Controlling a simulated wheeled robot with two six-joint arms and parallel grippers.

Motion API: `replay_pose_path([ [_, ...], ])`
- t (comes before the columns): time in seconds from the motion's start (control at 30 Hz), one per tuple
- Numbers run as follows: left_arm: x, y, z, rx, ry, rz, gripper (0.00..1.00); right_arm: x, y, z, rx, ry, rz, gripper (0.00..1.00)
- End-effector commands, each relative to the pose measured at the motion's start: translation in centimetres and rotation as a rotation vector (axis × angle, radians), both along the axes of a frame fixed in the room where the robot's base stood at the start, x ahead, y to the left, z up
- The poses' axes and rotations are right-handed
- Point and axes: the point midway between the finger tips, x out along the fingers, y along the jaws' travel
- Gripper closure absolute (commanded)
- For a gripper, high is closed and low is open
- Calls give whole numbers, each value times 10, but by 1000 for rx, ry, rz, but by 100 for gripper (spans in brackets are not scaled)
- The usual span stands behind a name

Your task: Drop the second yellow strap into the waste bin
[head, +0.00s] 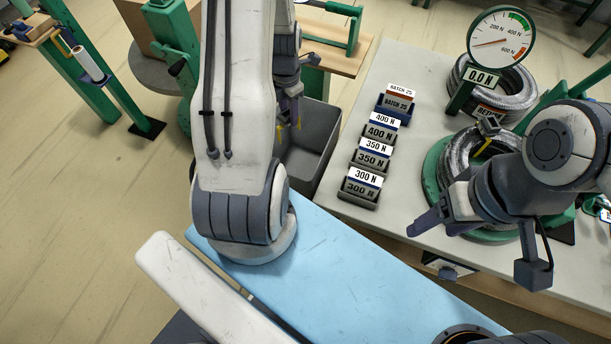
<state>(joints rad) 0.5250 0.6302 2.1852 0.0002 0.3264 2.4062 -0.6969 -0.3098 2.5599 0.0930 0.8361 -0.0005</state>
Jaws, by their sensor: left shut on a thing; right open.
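My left gripper (289,100) is partly hidden behind my own arm. It is shut on a thin yellow strap (299,122), of which only a small piece shows. Gripper and strap appear over the grey waste bin (324,138), whose left part is hidden by my arm. My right gripper (432,220) is open and empty, above the table's near part, left of the coil.
The grey table (410,75) carries labelled card holders (374,150), a dial gauge (500,42) and a far coil (515,85) with a tag. A light blue panel (340,265) lies in front of the bin. Open floor (90,200) is at the left.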

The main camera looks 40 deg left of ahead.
Motion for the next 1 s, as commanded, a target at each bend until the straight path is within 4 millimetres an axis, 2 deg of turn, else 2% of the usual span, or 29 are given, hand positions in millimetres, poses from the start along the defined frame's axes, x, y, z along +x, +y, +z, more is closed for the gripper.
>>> replay_pose_path([
  [0.5,3,-4,-55,1,-1,-9,100,0,0,-51,0,0,0,34],
  [0.87,2,-3,-58,0,0,-7,100,0,0,-54,0,0,0,34],
  [0.9,2,-3,-58,0,0,-7,52,0,0,-54,0,0,0,34],
  [0.97,2,-3,-58,0,0,-7,29,0,0,-54,0,0,0,34],
  [1.0,2,-3,-58,0,0,-7,28,0,0,-54,0,0,0,34],
])
